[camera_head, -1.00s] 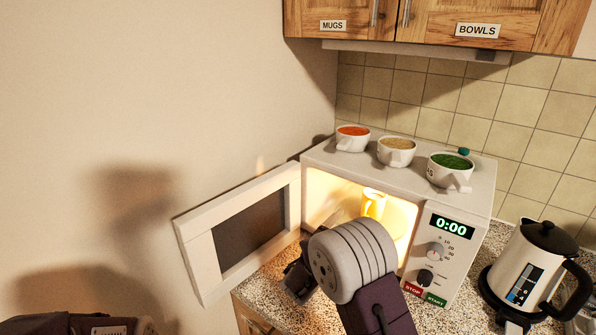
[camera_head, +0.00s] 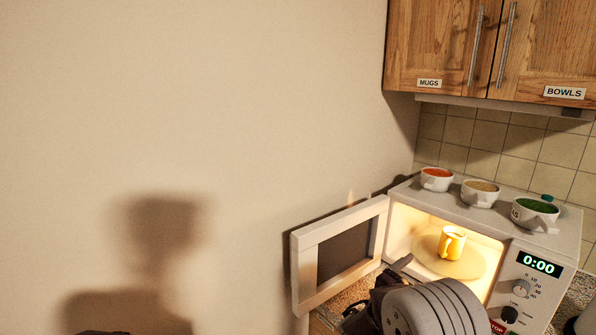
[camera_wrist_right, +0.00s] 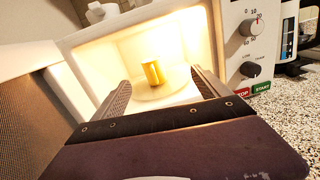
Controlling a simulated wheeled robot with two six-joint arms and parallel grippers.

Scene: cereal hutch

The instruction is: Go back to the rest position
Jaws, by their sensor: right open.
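My right gripper (camera_head: 376,292) is in front of the open microwave (camera_head: 548,243), low in the head view and partly hidden by my own wrist. In the right wrist view its two fingers (camera_wrist_right: 161,78) are spread apart with nothing between them. A yellow mug (camera_head: 452,243) stands upright on the turntable (camera_head: 470,266) inside the lit microwave, apart from the fingers. The mug also shows beyond the fingertips in the right wrist view (camera_wrist_right: 152,73). The microwave door (camera_head: 343,255) hangs open to the left. My left gripper is not visible.
Three white bowls with orange (camera_head: 436,179), beige (camera_head: 480,193) and green contents (camera_head: 536,213) stand on the microwave. Its display reads 0:00. Wooden cupboards (camera_head: 440,45) hang above. The speckled counter (camera_wrist_right: 275,125) lies to the right. Bare wall fills the left.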

